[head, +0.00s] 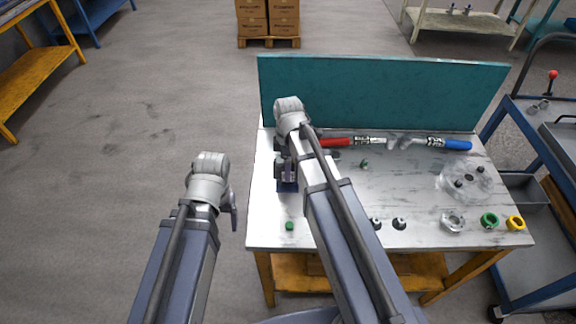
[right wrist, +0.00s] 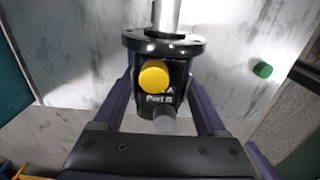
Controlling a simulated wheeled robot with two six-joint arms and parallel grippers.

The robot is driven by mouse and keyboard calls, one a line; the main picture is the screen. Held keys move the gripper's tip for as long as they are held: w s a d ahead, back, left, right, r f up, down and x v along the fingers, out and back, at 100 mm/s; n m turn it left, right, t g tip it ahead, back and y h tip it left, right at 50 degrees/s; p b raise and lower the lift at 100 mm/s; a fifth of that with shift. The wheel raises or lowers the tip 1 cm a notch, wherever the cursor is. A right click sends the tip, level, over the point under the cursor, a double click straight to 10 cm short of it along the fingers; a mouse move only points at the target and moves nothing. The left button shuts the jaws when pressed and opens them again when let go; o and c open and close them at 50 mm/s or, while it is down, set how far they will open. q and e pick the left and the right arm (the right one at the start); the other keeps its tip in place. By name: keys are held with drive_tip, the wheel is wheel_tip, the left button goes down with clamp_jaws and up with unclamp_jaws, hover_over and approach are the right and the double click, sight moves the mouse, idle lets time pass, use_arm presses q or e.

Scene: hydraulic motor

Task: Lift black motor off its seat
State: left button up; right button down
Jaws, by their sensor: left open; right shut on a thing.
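In the head view the right gripper (head: 288,172) is at the left part of the table, and my arm mostly hides the motor. A dark blue block (head: 287,187) shows just below it; I cannot tell whether the motor touches it. My left gripper (head: 234,212) is open and empty, left of the table edge.
The metal table (head: 410,185) has a teal back panel (head: 385,92). A green cap (head: 289,226) is near the front left.

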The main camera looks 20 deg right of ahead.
drive_tip(key=shift+r, duration=0.1)
drive_tip(key=shift+r+p, duration=1.45)
drive_tip(key=shift+p, duration=0.1)
